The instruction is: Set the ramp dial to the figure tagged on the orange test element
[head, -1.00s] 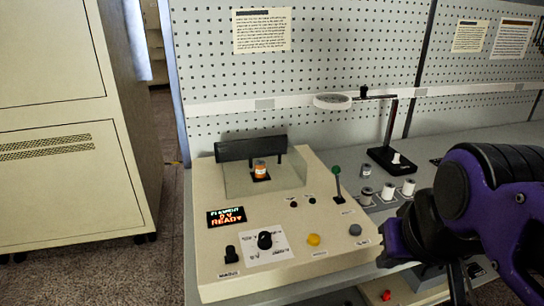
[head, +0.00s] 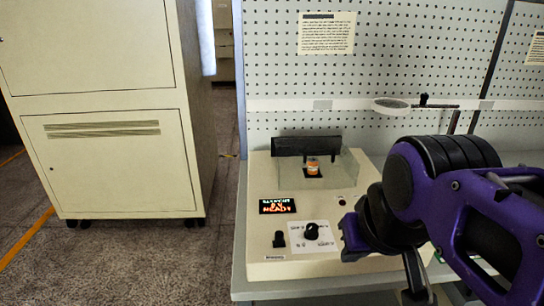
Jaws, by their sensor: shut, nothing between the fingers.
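The orange test element (head: 313,168) stands upright in a clear-walled bay at the back of the cream console (head: 262,262). It has a pale tag band, too small to read. A black dial knob (head: 312,231) sits on a white scale plate (head: 326,245) on the console front. Its figures and pointer setting are too small to read. My gripper (head: 418,290) is at the lower right, beyond the console's front right corner, apart from the dial. Its narrow dark fingers point down, shut and empty, partly hidden by my arm.
A lit display (head: 277,206) and a black switch (head: 279,239) are left of the dial. My arm hides the console's right side. A magnifier lamp (head: 392,106) stands behind. A cream cabinet (head: 120,175) is at left, with open floor between.

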